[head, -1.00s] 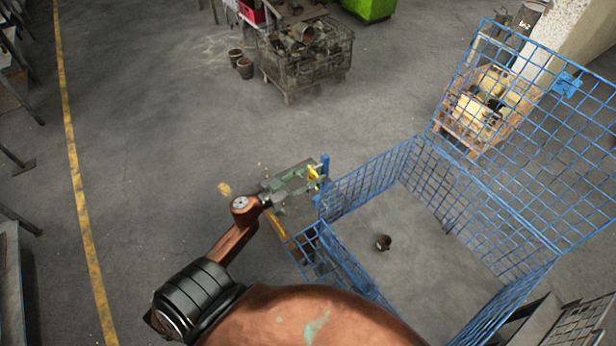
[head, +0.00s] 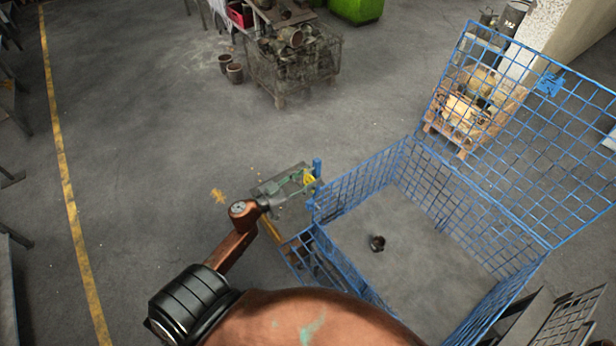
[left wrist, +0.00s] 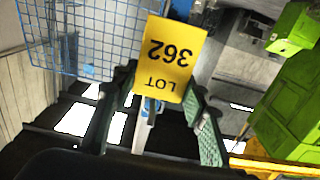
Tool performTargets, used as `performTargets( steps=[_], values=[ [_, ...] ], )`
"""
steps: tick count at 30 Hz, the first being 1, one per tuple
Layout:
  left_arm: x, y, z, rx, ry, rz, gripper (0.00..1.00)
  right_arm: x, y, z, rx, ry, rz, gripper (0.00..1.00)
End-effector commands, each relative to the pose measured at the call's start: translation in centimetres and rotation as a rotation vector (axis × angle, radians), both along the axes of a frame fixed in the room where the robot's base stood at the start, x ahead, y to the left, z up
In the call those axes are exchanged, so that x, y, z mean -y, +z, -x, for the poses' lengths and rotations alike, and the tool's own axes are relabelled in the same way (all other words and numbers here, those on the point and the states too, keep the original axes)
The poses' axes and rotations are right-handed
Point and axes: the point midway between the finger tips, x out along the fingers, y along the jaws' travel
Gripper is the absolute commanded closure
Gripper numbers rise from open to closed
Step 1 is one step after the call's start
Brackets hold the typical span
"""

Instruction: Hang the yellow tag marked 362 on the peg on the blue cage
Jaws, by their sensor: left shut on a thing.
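The yellow tag (left wrist: 168,62) reads "LOT 362" and appears upside down in the left wrist view. My left gripper (left wrist: 155,115) is shut on it; its green fingers show on both sides of the tag's lower end. In the head view the left gripper (head: 298,182) is beside the blue cage (head: 360,180), at its left corner. My right gripper is not in view.
The cage's tall mesh panel (head: 530,130) stands at the right. A wire bin of scrap (head: 290,65) and two pots (head: 230,68) stand farther back.

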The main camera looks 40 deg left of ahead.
Motion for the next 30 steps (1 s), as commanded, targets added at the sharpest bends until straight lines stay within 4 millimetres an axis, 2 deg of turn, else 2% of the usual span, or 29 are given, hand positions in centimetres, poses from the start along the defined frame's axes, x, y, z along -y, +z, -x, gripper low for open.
performTargets(
  steps=[3, 4, 12, 23, 26, 30],
  values=[
    [0.0, 0.0, 0.0, 0.000, 0.000, 0.000, 0.83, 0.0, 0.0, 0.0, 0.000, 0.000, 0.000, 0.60],
    [0.0, 0.0, 0.0, 0.000, 0.000, 0.000, 0.58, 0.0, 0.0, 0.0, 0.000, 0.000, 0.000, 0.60],
    [0.0, 0.0, 0.0, 0.000, 0.000, 0.000, 0.39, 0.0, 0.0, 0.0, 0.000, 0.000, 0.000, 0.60],
    [-0.2, 0.0, 0.6, -0.001, 0.001, 0.000, 0.39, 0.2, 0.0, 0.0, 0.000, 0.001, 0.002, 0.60],
    [-0.6, -0.1, 1.8, -0.002, 0.002, 0.000, 0.39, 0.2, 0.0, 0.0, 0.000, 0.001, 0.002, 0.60],
    [-1.4, -0.1, 4.6, -0.004, 0.002, 0.001, 0.39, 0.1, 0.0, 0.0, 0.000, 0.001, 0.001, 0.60]
  ],
)
